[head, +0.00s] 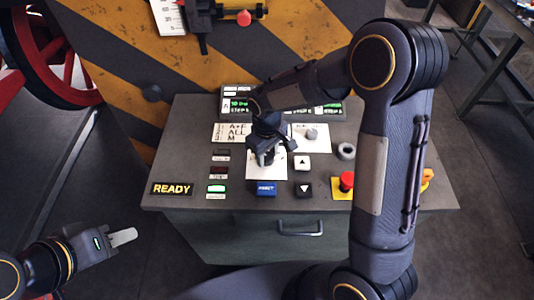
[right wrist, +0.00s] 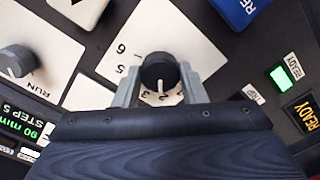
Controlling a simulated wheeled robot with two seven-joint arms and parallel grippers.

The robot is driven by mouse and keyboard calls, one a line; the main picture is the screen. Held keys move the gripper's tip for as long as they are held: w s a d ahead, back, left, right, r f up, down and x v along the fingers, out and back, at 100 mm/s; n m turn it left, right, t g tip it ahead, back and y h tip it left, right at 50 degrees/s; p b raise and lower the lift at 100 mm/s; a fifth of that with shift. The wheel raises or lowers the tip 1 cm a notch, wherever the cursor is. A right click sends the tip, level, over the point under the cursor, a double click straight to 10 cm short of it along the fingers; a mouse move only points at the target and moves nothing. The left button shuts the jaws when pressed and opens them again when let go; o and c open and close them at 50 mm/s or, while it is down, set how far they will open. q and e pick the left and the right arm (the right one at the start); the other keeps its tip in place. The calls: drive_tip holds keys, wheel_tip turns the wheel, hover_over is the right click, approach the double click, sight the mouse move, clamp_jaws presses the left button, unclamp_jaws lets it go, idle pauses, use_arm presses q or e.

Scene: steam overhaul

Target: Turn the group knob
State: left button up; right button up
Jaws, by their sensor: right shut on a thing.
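The group knob (right wrist: 158,70) is a round black knob with a white pointer line, on a white plate numbered around it. In the right wrist view its pointer faces the lower side, near the 2 and 3. My right gripper (right wrist: 159,84) is shut on it, one grey finger on each side. In the head view my right gripper (head: 266,156) points down onto the console and hides most of the knob. My left gripper (head: 122,237) hangs at the lower left, away from the console; its finger gap cannot be made out.
The grey console (head: 185,130) carries a grey RUN knob (right wrist: 17,60), white and black arrow buttons (head: 303,162), a blue button (head: 266,188) and a red emergency button (head: 346,181). READY (head: 171,188) is labelled at the left. A striped panel (head: 120,55) stands behind.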

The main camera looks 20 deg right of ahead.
drive_tip(key=shift+f+m+b, duration=0.1)
drive_tip(key=shift+m+b, duration=0.5)
drive_tip(key=shift+m, duration=0.5)
drive_tip(key=m+b, duration=0.1)
drive_tip(key=m, duration=0.1)
drive_tip(key=shift+m, duration=0.3)
drive_tip(key=m, duration=0.3)
drive_tip(key=shift+b, duration=0.4)
drive_tip(key=shift+m, duration=1.6)
drive_tip(key=o, duration=1)
